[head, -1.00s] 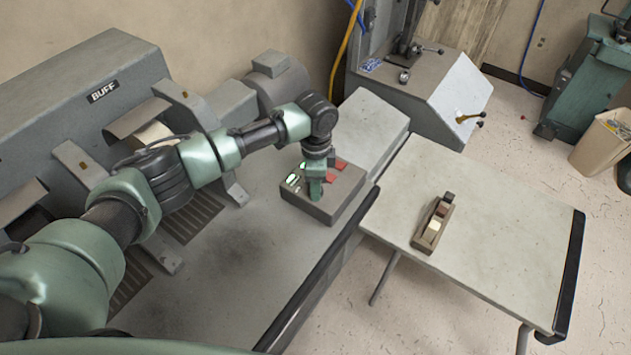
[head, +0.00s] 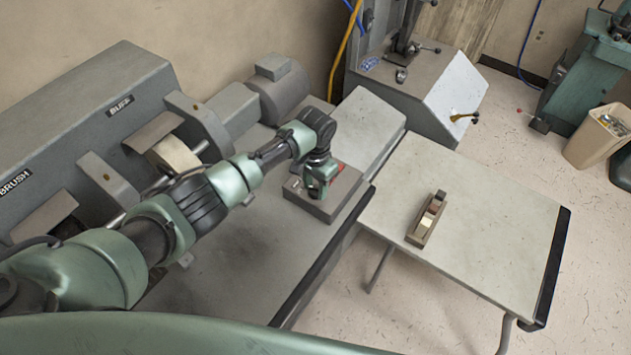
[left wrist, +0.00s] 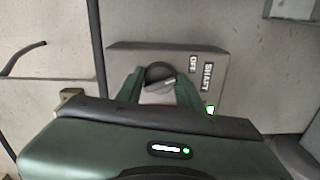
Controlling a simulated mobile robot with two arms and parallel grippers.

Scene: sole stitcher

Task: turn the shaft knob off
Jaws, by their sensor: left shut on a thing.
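The control box (head: 318,209) is a low grey box on the machine bench. In the left wrist view its face (left wrist: 130,57) carries the labels "SHAFT" (left wrist: 208,77) and "OFF" (left wrist: 192,63). A round dark shaft knob (left wrist: 158,73) sits beside them, its pale mark toward the labels' side. My left gripper (left wrist: 158,88) is shut on the knob, one green finger on each side. In the head view my left gripper (head: 318,194) stands over the box and hides the knob. A small green light (left wrist: 210,110) is lit near the labels. My right gripper is not in view.
The buffing and brushing machine (head: 90,110) stands along the wall at left, with a grey motor (head: 280,85) behind the box. A side table (head: 480,215) holds a small wooden tool (head: 427,220). A waste bin (head: 598,140) stands at far right.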

